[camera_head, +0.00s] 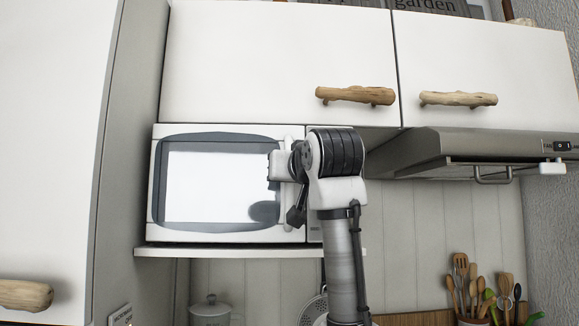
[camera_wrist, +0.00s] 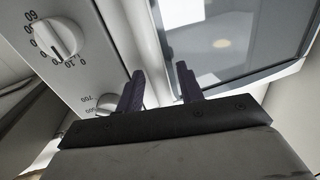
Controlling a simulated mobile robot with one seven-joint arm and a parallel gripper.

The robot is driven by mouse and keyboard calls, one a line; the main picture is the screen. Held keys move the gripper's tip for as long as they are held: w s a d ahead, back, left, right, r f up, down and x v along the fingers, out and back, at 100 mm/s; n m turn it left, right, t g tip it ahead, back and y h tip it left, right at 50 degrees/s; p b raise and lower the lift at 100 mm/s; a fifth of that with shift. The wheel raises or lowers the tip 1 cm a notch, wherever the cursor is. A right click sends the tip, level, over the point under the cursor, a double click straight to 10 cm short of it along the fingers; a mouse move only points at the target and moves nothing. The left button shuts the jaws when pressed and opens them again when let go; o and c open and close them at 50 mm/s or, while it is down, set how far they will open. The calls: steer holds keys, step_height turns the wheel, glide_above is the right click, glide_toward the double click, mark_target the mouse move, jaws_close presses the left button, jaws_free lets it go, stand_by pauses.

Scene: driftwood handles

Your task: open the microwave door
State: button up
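The white microwave (camera_head: 222,237) sits on a shelf under the wall cabinets. Its door (camera_head: 152,205), with a dark-framed window, looks shut. The light vertical handle (camera_head: 287,140) is at the door's right edge, partly hidden behind my arm. In the wrist view, the handle (camera_wrist: 148,45) runs between the control panel and the door window. My gripper (camera_wrist: 158,80) is at the handle, its two dark fingers apart, one on either side of the bar. I cannot tell whether either finger touches it. In the head view, my gripper (camera_head: 274,180) is mostly seen from behind.
The control panel (camera_wrist: 80,75) with two knobs is beside the handle. Cabinet doors with driftwood handles (camera_head: 355,96) hang above. The shelf (camera_head: 165,252) runs beneath the microwave, and a range hood (camera_head: 465,147) is at right. A tall cabinet (camera_head: 60,120) stands close at left.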

steer(key=shift+w, duration=0.15)
steer(key=shift+c, duration=0.3)
jaws_close()
steer(key=shift+s, duration=0.2)
